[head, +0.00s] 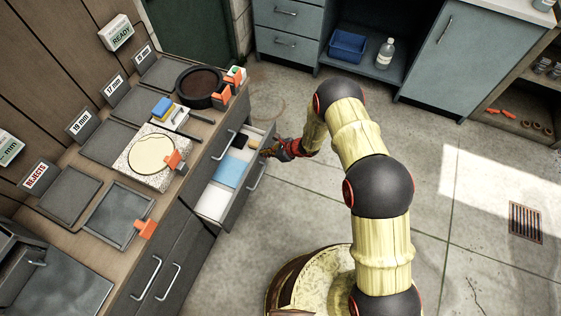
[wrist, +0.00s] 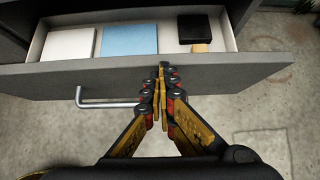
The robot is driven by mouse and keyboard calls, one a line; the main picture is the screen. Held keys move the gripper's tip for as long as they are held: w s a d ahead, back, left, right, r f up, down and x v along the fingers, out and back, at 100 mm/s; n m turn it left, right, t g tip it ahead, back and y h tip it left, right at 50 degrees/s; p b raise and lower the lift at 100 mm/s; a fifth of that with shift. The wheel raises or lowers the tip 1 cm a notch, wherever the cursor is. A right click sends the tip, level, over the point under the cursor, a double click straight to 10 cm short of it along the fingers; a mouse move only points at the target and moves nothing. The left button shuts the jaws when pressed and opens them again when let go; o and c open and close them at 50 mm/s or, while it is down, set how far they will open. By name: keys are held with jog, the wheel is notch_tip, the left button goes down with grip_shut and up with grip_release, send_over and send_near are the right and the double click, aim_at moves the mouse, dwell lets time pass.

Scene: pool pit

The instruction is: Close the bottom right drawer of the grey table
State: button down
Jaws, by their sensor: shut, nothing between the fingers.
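The grey table (head: 196,168) stands at the left in the head view. One drawer (head: 213,203) at its right part is pulled out, below a shut drawer with its own handle. In the wrist view the open drawer's dark grey front (wrist: 240,72) spans the picture, with its bar handle (wrist: 108,104) left of my fingers. A white pad, a blue pad (wrist: 130,40) and a black block (wrist: 198,33) lie inside. My gripper (head: 268,153) is shut and empty at the outer side of the drawer front, right of the handle. I cannot tell whether the fingertips (wrist: 162,68) touch the front.
The tabletop carries grey mats, a round dark dish (head: 200,87), a cream disc on a speckled slab (head: 130,163) and orange clamps. Blue-grey cabinets (head: 288,30) stand along the back. The concrete floor (head: 310,215) beside the drawer is clear.

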jog(key=w+a+b, duration=0.3)
jog(key=w+a, duration=0.1)
jog(key=a, duration=0.8)
jog(key=shift+w, duration=0.15)
